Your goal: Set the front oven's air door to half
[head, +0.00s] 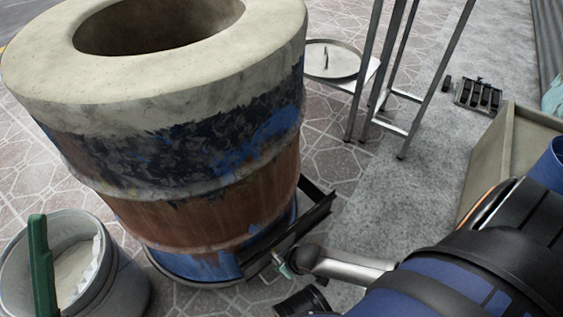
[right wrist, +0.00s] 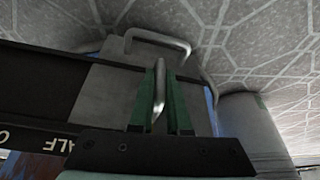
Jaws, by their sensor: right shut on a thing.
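The front oven (head: 215,195) is a blue, rust-worn barrel with a thick pale top. Its air door (head: 262,262) is low at its base, on a dark rail (head: 315,215). My right gripper (head: 281,266) is at the door, its arm coming from the right. In the right wrist view the gripper (right wrist: 161,105) has its green fingers closed around the door's metal handle (right wrist: 160,85). The grey door plate (right wrist: 103,98) lies beside the fingers, next to a dark strip with upside-down lettering (right wrist: 68,145) reading HALF. The door's exact setting is unclear. My left gripper is not in view.
A grey bucket (head: 125,285) with a green-handled tool (head: 42,265) stands left of the oven. A metal stand (head: 385,125) with a round lid (head: 333,60) is behind. A beige box (head: 487,160) is at right. Open paving lies between the oven and box.

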